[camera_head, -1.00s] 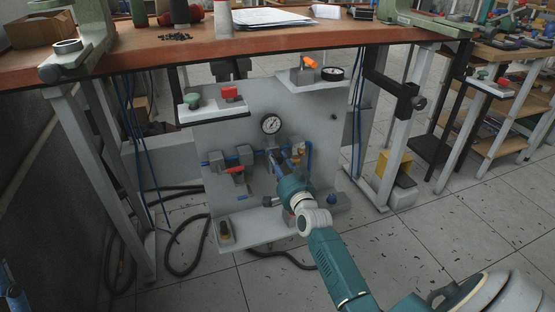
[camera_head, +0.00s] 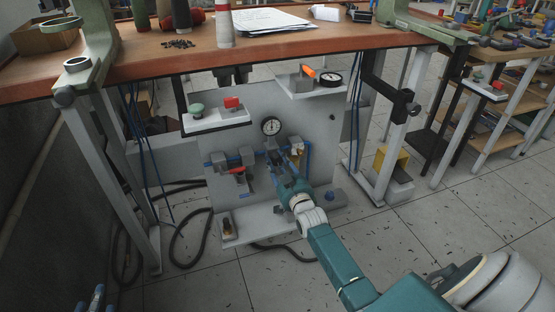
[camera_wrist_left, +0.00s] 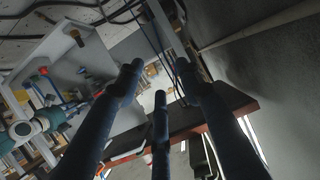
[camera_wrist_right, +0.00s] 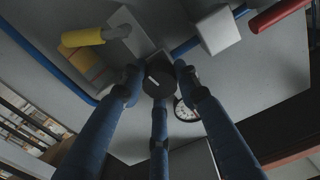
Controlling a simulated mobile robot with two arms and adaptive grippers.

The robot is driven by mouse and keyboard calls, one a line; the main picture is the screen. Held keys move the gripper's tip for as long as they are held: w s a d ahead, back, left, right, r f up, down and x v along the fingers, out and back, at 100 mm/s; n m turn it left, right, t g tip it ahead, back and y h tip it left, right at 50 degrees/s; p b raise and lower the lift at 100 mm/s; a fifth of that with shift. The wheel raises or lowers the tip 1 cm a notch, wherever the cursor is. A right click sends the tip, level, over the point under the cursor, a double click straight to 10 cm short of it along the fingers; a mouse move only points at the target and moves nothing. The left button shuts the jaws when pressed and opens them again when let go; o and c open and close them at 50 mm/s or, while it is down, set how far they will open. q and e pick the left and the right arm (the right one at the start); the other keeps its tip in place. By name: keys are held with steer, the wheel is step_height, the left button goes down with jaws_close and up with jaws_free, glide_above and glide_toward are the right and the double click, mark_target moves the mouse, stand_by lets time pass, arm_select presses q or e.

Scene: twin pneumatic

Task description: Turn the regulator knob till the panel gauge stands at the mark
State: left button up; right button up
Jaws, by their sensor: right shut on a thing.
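The panel gauge (camera_head: 271,126) is a small white dial with a dark rim on the grey panel (camera_head: 310,125). It also shows in the right wrist view (camera_wrist_right: 186,111), partly behind a finger; its needle and mark are too small to read surely. My right gripper (camera_head: 280,163) reaches the panel just below the gauge. In the right wrist view its blue fingers are closed around the dark regulator knob (camera_wrist_right: 158,81), which bears a white line. My left gripper (camera_head: 94,303) is at the lower left, far from the panel. In the left wrist view its fingers (camera_wrist_left: 163,88) are spread and empty.
A workbench top (camera_head: 200,52) overhangs the panel. A red-handled valve (camera_head: 237,171) is left of my right gripper and a yellow part (camera_head: 297,152) is close on its right. Shelves carry a green button (camera_head: 197,109) and an orange-handled piece (camera_head: 307,72). Black hoses lie on the floor.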

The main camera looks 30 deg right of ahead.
arm_select(q)
steer(key=shift+s+a+f+g, duration=0.15)
steer(key=shift+s+f+g, duration=0.15)
steer(key=shift+f, duration=0.2)
steer(key=shift+s+a+f+g, duration=0.2)
steer(key=shift+s+f, duration=0.1)
steer(key=shift+f, duration=0.2)
arm_select(e)
steer(key=shift+r+n, duration=0.15)
steer(key=shift+n, duration=0.15)
steer(key=o, duration=1.2)
steer(key=shift+c, duration=0.2)
arm_select(q)
steer(key=shift+d, duration=0.1)
arm_select(e)
steer(key=shift+s, duration=0.3)
steer(key=v, duration=1.1)
steer(key=shift+s, duration=0.2)
steer(key=shift+a, duration=0.15)
